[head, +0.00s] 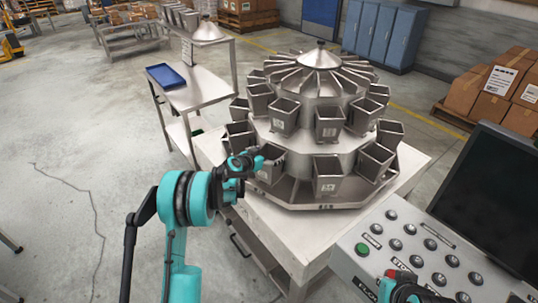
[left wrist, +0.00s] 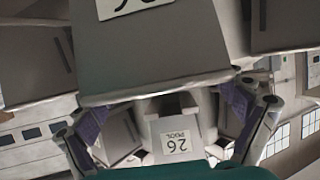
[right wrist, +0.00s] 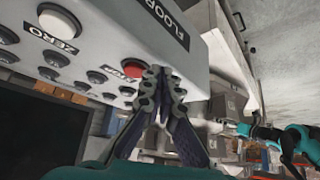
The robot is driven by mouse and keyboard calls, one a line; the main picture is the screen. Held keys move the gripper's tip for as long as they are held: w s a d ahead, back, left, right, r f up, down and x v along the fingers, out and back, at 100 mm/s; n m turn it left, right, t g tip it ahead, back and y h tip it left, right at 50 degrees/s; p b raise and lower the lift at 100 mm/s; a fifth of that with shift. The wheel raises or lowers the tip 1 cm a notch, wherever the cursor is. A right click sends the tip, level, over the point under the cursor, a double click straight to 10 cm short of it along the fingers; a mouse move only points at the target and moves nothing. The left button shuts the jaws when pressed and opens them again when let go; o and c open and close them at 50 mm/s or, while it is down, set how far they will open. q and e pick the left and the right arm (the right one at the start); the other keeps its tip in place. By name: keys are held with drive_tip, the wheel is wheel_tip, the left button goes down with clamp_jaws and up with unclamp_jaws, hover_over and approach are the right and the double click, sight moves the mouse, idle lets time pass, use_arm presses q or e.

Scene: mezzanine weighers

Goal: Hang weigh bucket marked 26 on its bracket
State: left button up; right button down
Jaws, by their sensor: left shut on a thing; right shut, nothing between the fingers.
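The weigh bucket marked 26 (head: 271,168) is a grey metal bucket at the left front of the weigher's lower ring. My left gripper (head: 254,161) is shut on it near its rim. In the left wrist view, which is upside down, the bucket (left wrist: 155,50) fills the upper middle, its label cut by the frame edge. A pool bucket labelled 26 POOL (left wrist: 178,158) shows beyond it, between the fingers. The bracket is hidden, and I cannot tell whether the bucket is seated on it. My right gripper (right wrist: 162,78) is shut and empty by the control panel's red button (right wrist: 133,71).
Neighbouring lower buckets (head: 330,178) stand close to the right. The control panel (head: 375,225) and dark screen (head: 490,195) are at right. A steel cart with a blue tray (head: 166,76) stands behind left. Floor at left is clear.

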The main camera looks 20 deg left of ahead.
use_arm(q)
drive_tip(key=shift+f, duration=0.1)
drive_tip(key=o, duration=1.5)
drive_tip(key=shift+s, duration=0.1)
drive_tip(key=v, duration=1.2)
